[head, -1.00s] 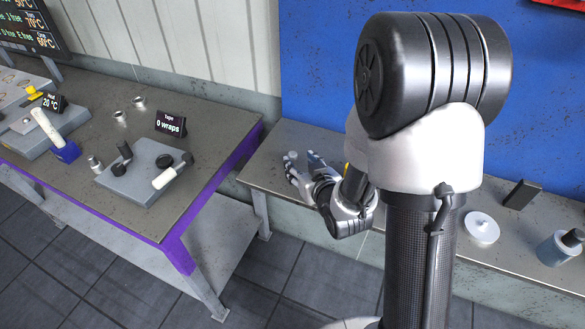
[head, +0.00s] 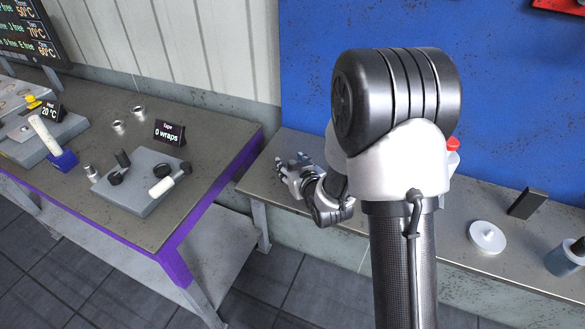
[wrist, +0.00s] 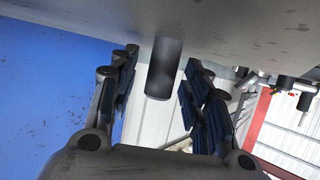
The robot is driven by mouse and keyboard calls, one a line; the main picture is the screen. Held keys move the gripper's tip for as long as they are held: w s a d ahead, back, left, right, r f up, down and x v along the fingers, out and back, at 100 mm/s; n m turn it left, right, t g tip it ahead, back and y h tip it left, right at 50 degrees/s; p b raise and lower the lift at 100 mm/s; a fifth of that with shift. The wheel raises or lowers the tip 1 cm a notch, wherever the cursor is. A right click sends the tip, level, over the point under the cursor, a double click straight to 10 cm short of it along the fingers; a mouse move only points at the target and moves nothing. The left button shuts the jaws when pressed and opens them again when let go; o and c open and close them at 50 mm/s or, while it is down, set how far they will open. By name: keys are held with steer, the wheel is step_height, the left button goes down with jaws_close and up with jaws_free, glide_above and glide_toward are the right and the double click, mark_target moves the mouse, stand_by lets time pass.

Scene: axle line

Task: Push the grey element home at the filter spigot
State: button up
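My gripper (head: 291,167) is over the left end of the right-hand bench, low near its top. In the wrist view my gripper (wrist: 161,62) has its two fingers apart. A dark grey cylinder (wrist: 163,70) shows between them, with a visible gap on each side. It meets the grey bench surface, which fills the top of that view. I cannot tell whether this cylinder is the grey element or something else. The filter spigot cannot be made out. In the head view my gripper and arm hide what is at the fingers.
The right-hand bench holds a white disc with a knob (head: 487,237), a dark block (head: 528,204), a blue-grey container (head: 566,258) and a red-capped bottle (head: 453,158). A blue wall (head: 520,110) stands behind. The left table has a grey fixture plate (head: 143,182) and a tape sign (head: 169,132).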

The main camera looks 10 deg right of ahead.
jaws_close()
stand_by(0.3)
